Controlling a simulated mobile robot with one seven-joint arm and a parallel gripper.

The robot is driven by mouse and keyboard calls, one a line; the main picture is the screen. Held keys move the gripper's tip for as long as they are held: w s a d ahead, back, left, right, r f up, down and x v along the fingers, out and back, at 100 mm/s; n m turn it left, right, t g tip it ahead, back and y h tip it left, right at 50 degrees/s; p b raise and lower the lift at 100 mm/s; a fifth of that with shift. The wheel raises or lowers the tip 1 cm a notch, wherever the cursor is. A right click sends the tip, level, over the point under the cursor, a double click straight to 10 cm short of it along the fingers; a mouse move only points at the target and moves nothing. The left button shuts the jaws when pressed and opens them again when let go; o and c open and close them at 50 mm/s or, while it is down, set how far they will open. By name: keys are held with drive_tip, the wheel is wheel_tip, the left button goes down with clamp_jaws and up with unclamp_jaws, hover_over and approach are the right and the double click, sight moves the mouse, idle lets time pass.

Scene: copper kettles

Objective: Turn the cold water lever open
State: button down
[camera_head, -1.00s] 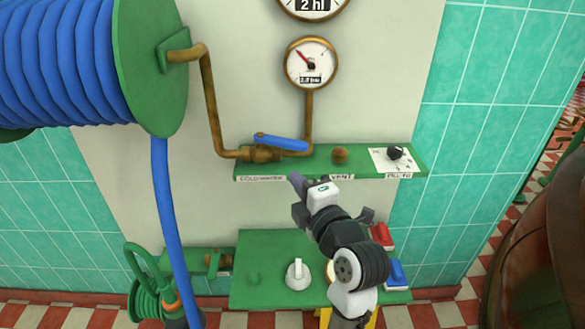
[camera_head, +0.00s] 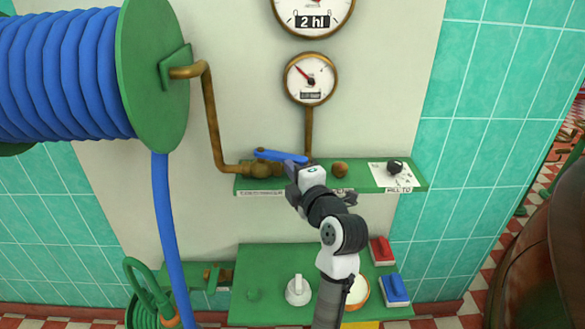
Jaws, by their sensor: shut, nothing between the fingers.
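The cold water lever (camera_head: 277,155) is a blue handle on a brass valve (camera_head: 258,169) above the green shelf. It lies nearly level along the pipe, its free end pointing right and slightly down. My gripper (camera_head: 293,172) is shut and empty, at the lever's right end and just below it in the picture. I cannot tell whether it touches the lever. The wrist hides part of the shelf and the pipe's lower right end.
A green shelf (camera_head: 372,180) carries a brass vent knob (camera_head: 340,170) and a black dial knob (camera_head: 394,167) right of my gripper. A pressure gauge (camera_head: 311,79) hangs above. A blue hose reel (camera_head: 60,75) fills the upper left. A lower green panel holds a white knob (camera_head: 298,290).

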sight(303, 160)
drive_tip(key=n+y+b, duration=0.1)
drive_tip(key=b, duration=0.1)
drive_tip(key=w+d+n+g+y+b, duration=0.1)
drive_tip(key=w+g+y+b, duration=0.1)
drive_tip(key=b, duration=0.1)
drive_tip(key=shift+w+d+f+n+y+b, duration=0.2)
drive_tip(key=shift+d+f+n+y+b, duration=0.1)
drive_tip(key=shift+f+n+b, duration=0.1)
drive_tip(key=shift+w+d+r+g+b, duration=0.25)
drive_tip(key=shift+w+b, duration=0.2)
drive_tip(key=shift+b, duration=0.35)
drive_tip(key=shift+w+r, duration=0.2)
drive_tip(key=shift+d, duration=0.1)
